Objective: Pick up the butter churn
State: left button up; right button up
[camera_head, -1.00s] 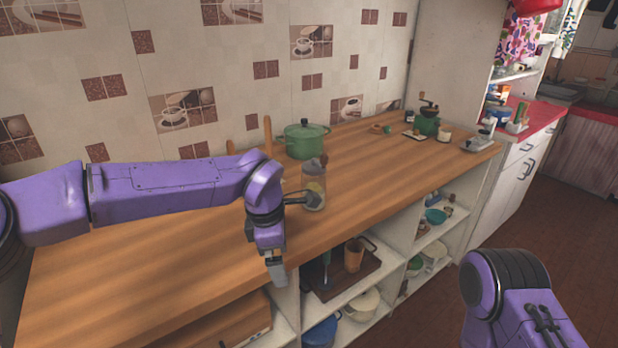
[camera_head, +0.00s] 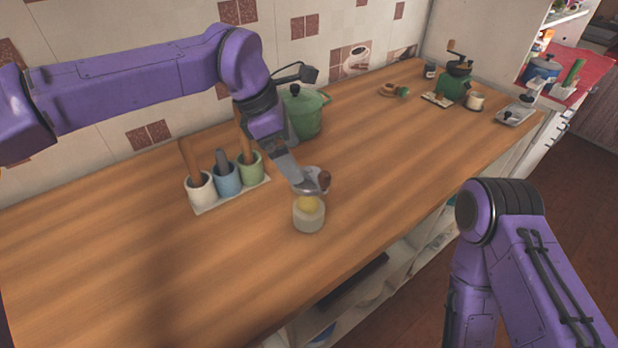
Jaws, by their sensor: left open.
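The butter churn (camera_head: 309,214) is a small clear jar with something yellow inside and a brown knob near its top. It stands upright on the wooden counter (camera_head: 240,265), right of the pot set. My left gripper (camera_head: 308,186) is open and points down at the churn's upper part, overlapping it in the picture. The gripper hides part of the churn's top. I cannot tell whether the fingers touch it or sit around it. My right arm shows at the lower right, but its gripper is out of view.
Left of the churn, a white tray (camera_head: 231,196) holds three small pots with wooden tools. A green lidded pot (camera_head: 304,112) stands behind. A green grinder (camera_head: 454,82) and small items are at the far right end. The counter's front left is clear.

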aim_at(307, 188)
pick_arm(q)
jog(key=f, duration=0.1)
jog(key=d+f, duration=0.1)
jog(key=shift+s+f, duration=0.35)
jog(key=shift+s, duration=0.05)
jog(key=shift+s+d+f+p, duration=0.3)
jog(key=shift+s+f+p, duration=0.2)
jog(key=shift+s+d+f+p, duration=0.25)
jog(key=shift+s+f+p, duration=0.2)
jog(key=shift+s+f, duration=0.05)
jog(key=f, duration=0.1)
jog(key=w+f, duration=0.1)
jog(key=f, duration=0.1)
jog(key=w+d+f, duration=0.1)
jog(key=shift+w+f+p, duration=0.15)
jog(key=shift+f+p, duration=0.1)
jog(key=shift+p, duration=0.1)
jog(key=shift+s+r, duration=0.2)
jog(key=shift+s, duration=0.25)
jog(key=c, duration=1.4)
pick_arm(e)
jog(key=r, duration=0.1)
jog(key=s+r, duration=0.1)
jog(key=r, duration=0.1)
jog(key=shift+s, duration=0.15)
